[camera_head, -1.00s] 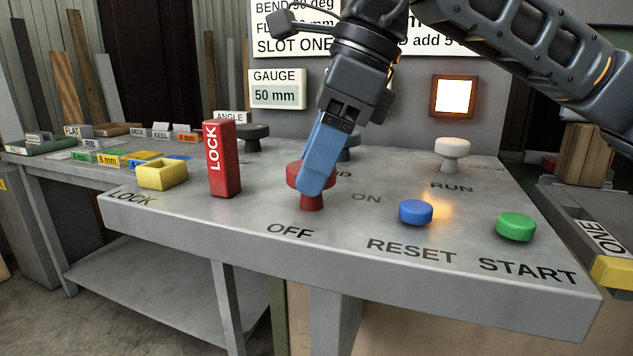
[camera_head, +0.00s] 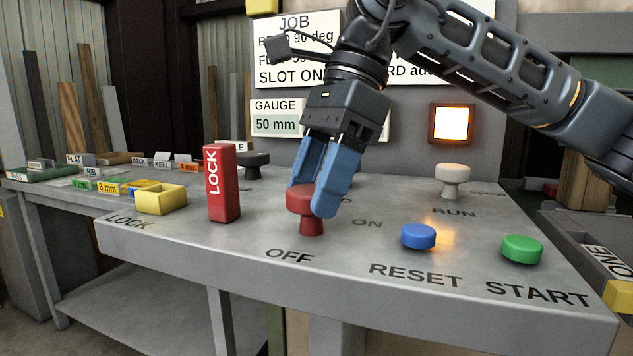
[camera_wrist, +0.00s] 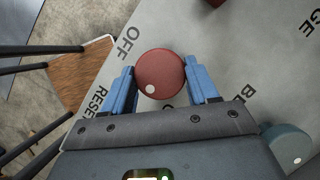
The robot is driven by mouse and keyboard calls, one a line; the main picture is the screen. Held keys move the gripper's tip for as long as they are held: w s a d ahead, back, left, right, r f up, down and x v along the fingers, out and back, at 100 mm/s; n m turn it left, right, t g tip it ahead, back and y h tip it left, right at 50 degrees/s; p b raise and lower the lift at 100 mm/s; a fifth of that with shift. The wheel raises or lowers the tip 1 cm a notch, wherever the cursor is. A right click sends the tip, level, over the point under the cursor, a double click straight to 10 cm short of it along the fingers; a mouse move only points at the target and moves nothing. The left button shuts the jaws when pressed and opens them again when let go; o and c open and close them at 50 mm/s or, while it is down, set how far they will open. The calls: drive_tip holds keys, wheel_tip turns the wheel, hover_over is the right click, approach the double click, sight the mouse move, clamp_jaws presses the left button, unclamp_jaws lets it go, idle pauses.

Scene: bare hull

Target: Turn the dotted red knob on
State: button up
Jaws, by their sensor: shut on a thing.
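The red knob (camera_head: 301,198) stands on the console between the OFF and ON labels. In the wrist view its round cap (camera_wrist: 163,65) has a white dot near the lower edge, on the side facing my gripper's palm and away from the OFF label (camera_wrist: 129,44). My gripper (camera_head: 312,199) reaches down from above, with one blue finger on each side of the cap, shut on it. The ON label (camera_head: 367,223) lies just right of the knob in the head view.
A red LOCK block (camera_head: 222,184) stands upright left of the knob, beside a yellow holder (camera_head: 160,199). A blue RESET button (camera_head: 418,236), green START button (camera_head: 522,249) and white RUN knob (camera_head: 453,178) are to the right. A square lamp (camera_head: 452,123) glows behind.

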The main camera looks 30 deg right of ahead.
drive_tip(key=o, duration=1.1)
drive_tip(key=shift+c, duration=0.2)
drive_tip(key=p+v, duration=0.1)
drive_tip(key=v, duration=0.6)
drive_tip(key=shift+r, duration=0.3)
drive_tip(key=shift+d, duration=0.15)
